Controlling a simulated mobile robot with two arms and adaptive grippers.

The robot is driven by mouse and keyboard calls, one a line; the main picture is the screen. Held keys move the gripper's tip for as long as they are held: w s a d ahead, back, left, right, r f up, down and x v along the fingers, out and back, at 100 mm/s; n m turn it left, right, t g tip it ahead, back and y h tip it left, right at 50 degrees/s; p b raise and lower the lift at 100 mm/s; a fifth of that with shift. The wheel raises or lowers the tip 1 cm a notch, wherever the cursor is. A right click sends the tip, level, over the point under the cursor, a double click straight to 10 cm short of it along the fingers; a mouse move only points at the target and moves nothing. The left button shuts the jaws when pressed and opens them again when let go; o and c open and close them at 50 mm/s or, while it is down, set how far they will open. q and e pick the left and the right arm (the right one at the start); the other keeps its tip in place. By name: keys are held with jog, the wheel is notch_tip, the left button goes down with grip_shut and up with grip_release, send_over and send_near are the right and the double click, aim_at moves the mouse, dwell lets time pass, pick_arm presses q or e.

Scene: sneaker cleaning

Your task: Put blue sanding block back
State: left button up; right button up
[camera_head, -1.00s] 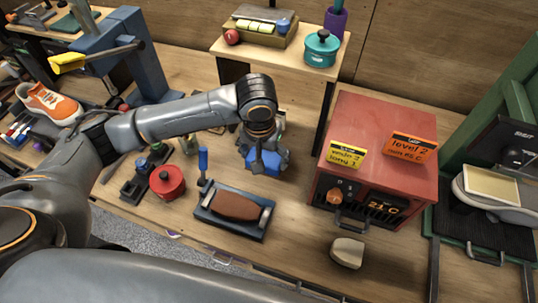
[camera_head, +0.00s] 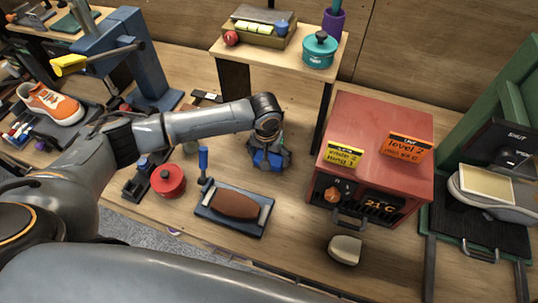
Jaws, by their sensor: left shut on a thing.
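The blue sanding block (camera_head: 262,157) is mostly hidden by my left gripper (camera_head: 269,162); only blue patches show between and beside the fingers. The left gripper points down and is shut on the block, low at the bench behind the brown pad's tray and left of the red oven. I cannot tell whether the block touches the surface under it. My right gripper is out of view.
A red oven (camera_head: 375,150) stands right of the left gripper. A blue-grey tray (camera_head: 223,222) with a brown pad (camera_head: 237,204) lies in front. A red pot (camera_head: 168,181) is at left, a beige block (camera_head: 345,250) front right. A raised shelf (camera_head: 277,58) stands behind.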

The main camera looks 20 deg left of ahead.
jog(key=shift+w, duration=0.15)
pick_arm(q)
jog(key=o, duration=1)
jog(key=shift+f, duration=0.1)
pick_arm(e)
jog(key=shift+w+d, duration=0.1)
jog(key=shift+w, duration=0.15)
pick_arm(q)
notch_tip(320, 180, up, 12)
jog(key=s+b, duration=0.1)
jog(key=shift+s, duration=0.2)
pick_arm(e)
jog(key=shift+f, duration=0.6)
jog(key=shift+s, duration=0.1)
